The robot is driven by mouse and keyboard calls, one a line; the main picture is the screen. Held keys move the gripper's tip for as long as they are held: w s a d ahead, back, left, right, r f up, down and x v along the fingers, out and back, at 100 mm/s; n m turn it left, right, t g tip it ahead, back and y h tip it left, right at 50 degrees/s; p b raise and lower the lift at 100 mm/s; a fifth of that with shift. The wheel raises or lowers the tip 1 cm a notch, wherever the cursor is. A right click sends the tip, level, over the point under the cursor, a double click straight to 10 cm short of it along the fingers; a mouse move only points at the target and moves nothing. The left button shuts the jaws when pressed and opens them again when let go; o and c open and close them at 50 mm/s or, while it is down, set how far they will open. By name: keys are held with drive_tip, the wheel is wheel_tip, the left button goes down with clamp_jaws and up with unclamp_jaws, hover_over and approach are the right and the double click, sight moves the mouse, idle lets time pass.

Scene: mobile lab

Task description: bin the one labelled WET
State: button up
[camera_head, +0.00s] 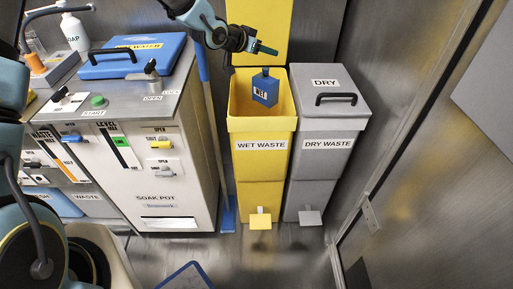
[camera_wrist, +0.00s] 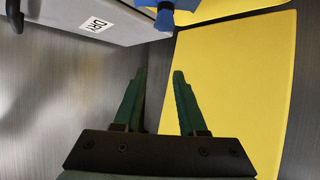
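A blue block-shaped item labelled WET (camera_head: 265,92), with a narrow neck on top, shows within the open mouth of the yellow WET WASTE bin (camera_head: 261,125). Whether it rests on anything there is unclear. Its blue top also shows at the upper edge of the wrist view (camera_wrist: 164,17), apart from my fingers. The bin's yellow lid (camera_head: 258,25) stands raised behind it. My gripper (camera_head: 268,49) is above the bin's back edge, near the lid. In the wrist view my green fingers (camera_wrist: 159,75) are spread, with nothing between them.
The grey DRY WASTE bin (camera_head: 327,125), lid shut, stands right of the yellow bin. A SOAK POT cabinet (camera_head: 160,195) with a blue-lidded container (camera_head: 135,55) is on the left. A blue pole (camera_head: 212,120) stands between cabinet and bin. A metal door is at right.

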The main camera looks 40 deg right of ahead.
drive_tip(key=o, duration=0.3)
drive_tip(key=w+v, duration=0.1)
drive_tip(key=v, duration=0.9)
drive_tip(key=shift+s+a+r, duration=0.2)
drive_tip(key=shift+s+a, duration=0.2)
drive_tip(key=shift+s, duration=0.1)
drive_tip(key=shift+s, duration=0.15)
